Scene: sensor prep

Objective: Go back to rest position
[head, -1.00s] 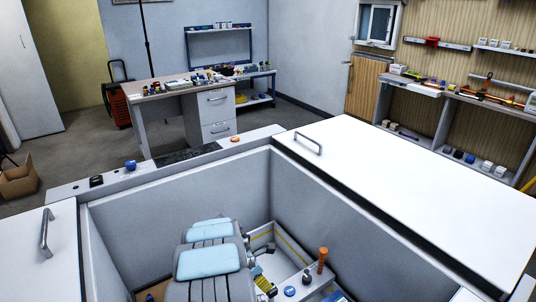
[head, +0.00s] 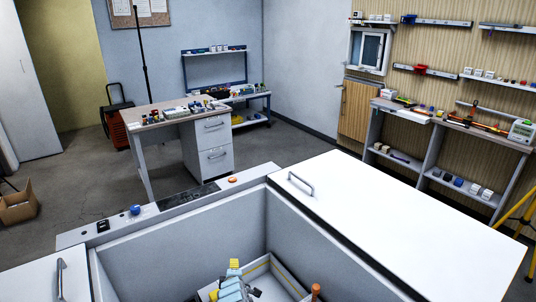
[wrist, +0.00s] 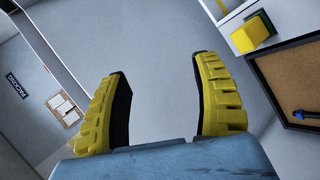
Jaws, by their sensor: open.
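My gripper shows in the wrist view (wrist: 160,70), with its two yellow ribbed fingers with dark inner pads spread wide and nothing between them. In the head view, yellow finger parts and a light blue piece of my gripper (head: 230,284) show low inside the grey-walled well of the white workstation (head: 165,245). The bottom edge of the picture cuts off much of my arm there. The wrist view looks onto plain grey surfaces between the fingers.
A yellow block (wrist: 250,36) and a brown-floored dark tray (wrist: 292,80) are at right in the wrist view. An orange-topped item (head: 315,290) stands in the well. White lids (head: 410,225) flank it. A desk (head: 165,112) and shelves (head: 440,125) stand beyond.

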